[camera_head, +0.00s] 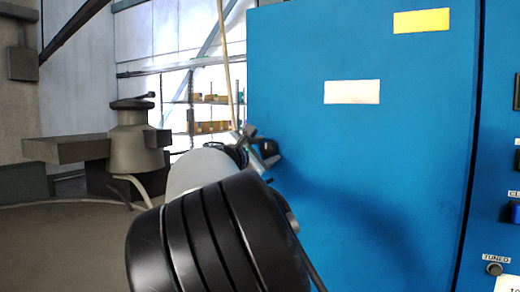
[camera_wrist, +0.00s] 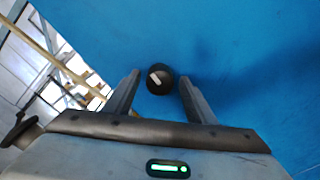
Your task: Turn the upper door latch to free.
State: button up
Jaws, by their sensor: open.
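The upper door latch (camera_wrist: 161,84) is a round black knob with a white pointer mark, on the blue door (camera_head: 350,180). In the wrist view its mark slants from upper left to lower right. My gripper (camera_wrist: 159,77) is open, with one finger to the left of the knob and the other to its right. Small gaps show between knob and fingers, and I see no contact. In the head view my gripper (camera_head: 258,155) is near the door's left edge, and the latch (camera_head: 268,146) is a small dark shape partly hidden by it.
A white label (camera_head: 352,92) and a yellow label (camera_head: 421,21) are on the door. A panel with a blue button (camera_head: 515,212) and a knob (camera_head: 494,269) stands at right. A grey machine (camera_head: 133,140) and shelves (camera_head: 210,112) stand behind at left.

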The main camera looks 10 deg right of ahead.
jog(key=c, duration=1)
jog(key=shift+c, duration=0.2)
jog(key=shift+f+m+b, duration=0.15)
jog(key=shift+m+b, duration=0.15)
jog(key=shift+b, duration=0.2)
jog(key=m+b, duration=0.2)
jog(key=b, duration=0.1)
jog(key=shift+f, duration=0.15)
jog(key=m+b, duration=0.5)
jog(key=b, duration=0.1)
jog(key=shift+m, duration=0.4)
jog(key=m+b, duration=0.3)
jog(key=m, duration=0.1)
jog(key=shift+m, duration=0.3)
jog(key=m+b, duration=0.2)
jog(key=m, duration=0.2)
jog(key=shift+r+m+b, duration=0.3)
jog(key=shift+m+b, duration=0.1)
